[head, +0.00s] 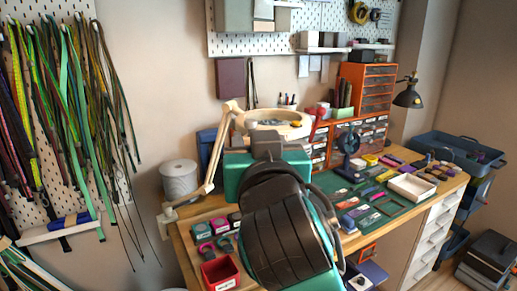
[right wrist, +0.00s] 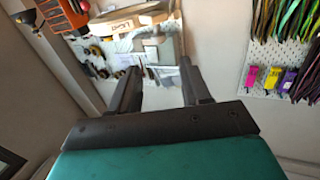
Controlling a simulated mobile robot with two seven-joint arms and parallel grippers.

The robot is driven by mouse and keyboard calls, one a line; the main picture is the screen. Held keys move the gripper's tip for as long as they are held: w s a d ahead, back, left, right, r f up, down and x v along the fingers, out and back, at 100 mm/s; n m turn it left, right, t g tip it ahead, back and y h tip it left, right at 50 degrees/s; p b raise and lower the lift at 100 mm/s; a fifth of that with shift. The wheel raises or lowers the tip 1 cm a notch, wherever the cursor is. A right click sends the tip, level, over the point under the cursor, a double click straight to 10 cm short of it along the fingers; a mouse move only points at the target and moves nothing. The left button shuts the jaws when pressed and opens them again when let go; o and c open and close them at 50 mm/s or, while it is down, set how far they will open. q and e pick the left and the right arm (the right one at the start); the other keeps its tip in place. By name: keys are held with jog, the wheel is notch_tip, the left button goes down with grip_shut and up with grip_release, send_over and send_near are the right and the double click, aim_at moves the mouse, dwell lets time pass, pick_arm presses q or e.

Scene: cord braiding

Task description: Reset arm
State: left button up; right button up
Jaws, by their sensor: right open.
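My right gripper (right wrist: 160,75) shows in the right wrist view with its two dark fingers spread apart and nothing between them. Beyond the fingers are a pale wall and a pegboard with tools; I see no contact. In the head view, one of my arms, black and teal, rises in the middle in front of the workbench (head: 408,222) and hides part of it. Its fingertips cannot be made out there. My left gripper cannot be identified in either view.
A ring-shaped magnifier lamp (head: 290,123) stands just behind my arm. A red bin (head: 220,273) is at the bench's left front, and a white tray (head: 411,187) is on the right. Cords (head: 72,100) hang on the left wall. A spool (head: 179,180) stands behind the bench's left.

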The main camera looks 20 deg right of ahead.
jog(key=shift+s+a, duration=0.1)
jog(key=shift+s, duration=0.55)
jog(key=shift+f, duration=0.1)
notch_tip(320, 180, down, 26)
jog(key=w+n+g+y, duration=0.2)
jog(key=n+g+y, duration=0.2)
jog(key=n, duration=0.1)
jog(key=s+d+f+g, duration=0.1)
jog(key=s+d+f, duration=0.2)
jog(key=s+f, duration=0.4)
jog(key=s+d+f+g+y, duration=0.1)
jog(key=s+d+f+g, duration=0.1)
jog(key=s+f, duration=0.5)
notch_tip(320, 180, down, 6)
jog(key=shift+s+d+r, duration=0.15)
jog(key=shift+s+d, duration=0.2)
jog(key=shift+d, duration=0.1)
